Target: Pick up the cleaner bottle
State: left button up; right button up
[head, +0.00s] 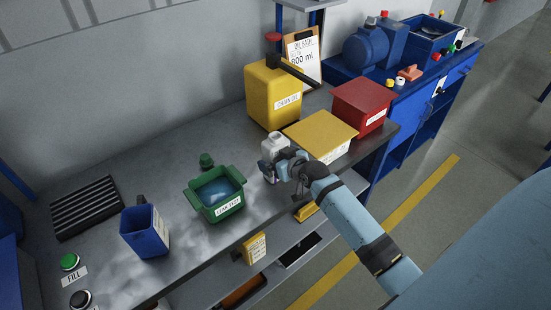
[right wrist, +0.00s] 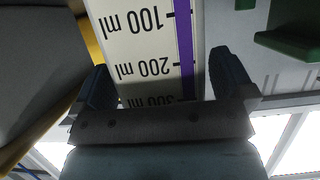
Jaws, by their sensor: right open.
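A white bottle (head: 273,147), which I take as the cleaner bottle, stands on the grey workbench between the green tub and the yellow bin. My right gripper (head: 283,168) is at its near side and hides its lower part. In the right wrist view, a white face with a purple stripe and ml marks (right wrist: 140,45), seemingly the bottle's, lies between the two open fingers of the right gripper (right wrist: 164,82). A gap shows at the right finger; contact at the left finger cannot be told. My left gripper is not in view.
The green tub (head: 204,209) stands left of the bottle, with a blue container (head: 133,243) beyond it. A yellow bin (head: 309,128) and a red bin (head: 348,111) stand to the right. A yellow canister (head: 261,88) stands behind.

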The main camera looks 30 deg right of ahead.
jog(key=c, duration=1.1)
jog(key=shift+r, duration=0.15)
jog(key=shift+r+p, duration=0.65)
jog(key=shift+r, duration=9.2)
